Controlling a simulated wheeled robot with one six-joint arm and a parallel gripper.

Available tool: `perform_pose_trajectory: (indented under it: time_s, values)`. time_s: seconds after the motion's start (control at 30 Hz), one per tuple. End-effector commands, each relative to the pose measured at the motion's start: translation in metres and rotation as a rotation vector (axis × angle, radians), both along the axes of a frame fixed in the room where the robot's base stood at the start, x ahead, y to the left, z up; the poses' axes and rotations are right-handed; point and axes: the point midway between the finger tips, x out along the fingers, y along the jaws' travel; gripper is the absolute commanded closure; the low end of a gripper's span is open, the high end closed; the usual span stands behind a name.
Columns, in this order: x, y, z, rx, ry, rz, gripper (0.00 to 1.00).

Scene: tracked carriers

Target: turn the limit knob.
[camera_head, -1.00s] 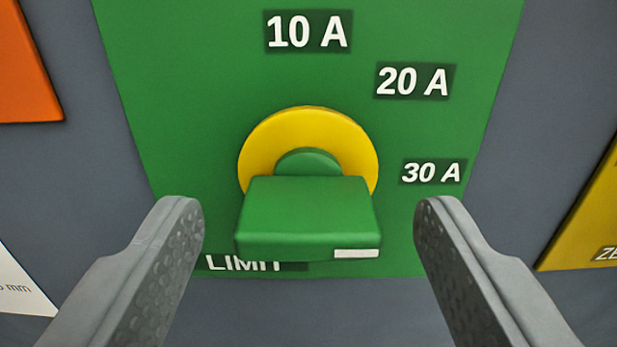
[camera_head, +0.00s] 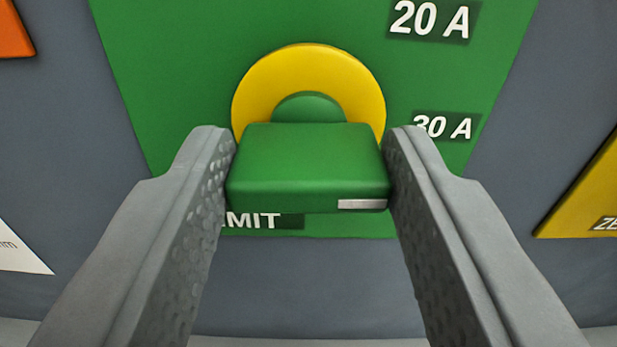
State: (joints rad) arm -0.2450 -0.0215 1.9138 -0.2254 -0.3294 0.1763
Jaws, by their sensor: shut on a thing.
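The limit knob (camera_head: 308,165) is a green block-shaped handle in front of a yellow ring (camera_head: 262,88). It is mounted on a green panel (camera_head: 160,60). A white mark (camera_head: 362,204) sits at the lower right of the knob's front face. My gripper (camera_head: 308,160) has one finger on each side of the knob, shut on its left and right sides. The label "20 A" (camera_head: 429,19) is at the upper right and "30 A" (camera_head: 443,126) is right of the ring, partly covered by my right finger. The "LIMIT" label (camera_head: 262,221) below is partly hidden.
An orange plate (camera_head: 12,35) is at the upper left and a white plate (camera_head: 20,250) at the lower left. A yellow plate (camera_head: 590,195) is at the right edge. Grey wall (camera_head: 300,290) lies between and below them.

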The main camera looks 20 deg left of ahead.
Motion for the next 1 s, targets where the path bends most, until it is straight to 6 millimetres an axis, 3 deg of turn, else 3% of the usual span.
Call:
perform_pose_trajectory:
  time_s: [0.27, 1.0]
  values:
    - [-0.0004, 0.0008, -0.0002, -0.155, -0.051, 0.000, 0.81]
    - [-0.0012, 0.0033, -0.0021, -0.816, -0.267, 0.000, 0.81]
